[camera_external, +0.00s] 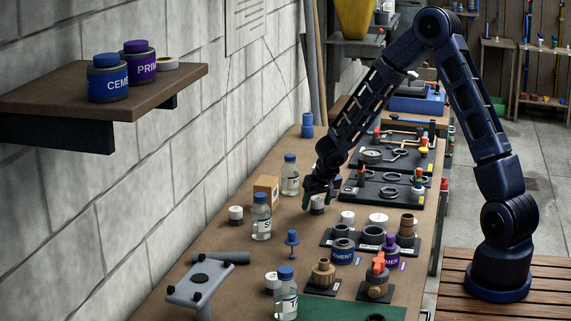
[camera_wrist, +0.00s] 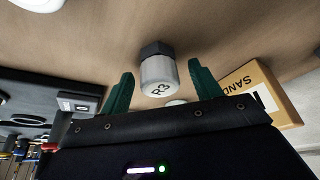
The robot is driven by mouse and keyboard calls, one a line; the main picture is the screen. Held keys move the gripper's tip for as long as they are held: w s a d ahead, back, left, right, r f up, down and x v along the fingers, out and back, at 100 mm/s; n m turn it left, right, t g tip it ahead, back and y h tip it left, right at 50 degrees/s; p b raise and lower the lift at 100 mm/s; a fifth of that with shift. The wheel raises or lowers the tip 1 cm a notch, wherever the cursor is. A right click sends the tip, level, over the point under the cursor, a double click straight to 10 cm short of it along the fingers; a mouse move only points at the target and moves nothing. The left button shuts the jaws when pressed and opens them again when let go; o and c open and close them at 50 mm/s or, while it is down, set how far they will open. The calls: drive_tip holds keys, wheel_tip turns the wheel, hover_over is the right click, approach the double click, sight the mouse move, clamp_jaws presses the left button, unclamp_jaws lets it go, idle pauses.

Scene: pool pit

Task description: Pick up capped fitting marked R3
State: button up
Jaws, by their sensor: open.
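The capped fitting marked R3 (camera_wrist: 158,75) is a white cylinder with a dark hex end. In the wrist view it stands on the wooden bench between and beyond my gripper's green fingertips (camera_wrist: 161,82). The fingers are open, one on each side, and I see no contact. In the external view my gripper (camera_external: 319,195) is low over the bench's middle, and the white fitting (camera_external: 318,206) shows just below it, partly hidden by the fingers. The R3 mark is not readable there.
A cardboard box marked SAND (camera_wrist: 255,95) stands close to one finger; it also shows in the external view (camera_external: 266,190). Clear bottles (camera_external: 261,217) and another white fitting (camera_external: 236,215) stand nearby.

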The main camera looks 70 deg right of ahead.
drive_tip(key=c, duration=1.1)
drive_tip(key=shift+r, duration=0.15)
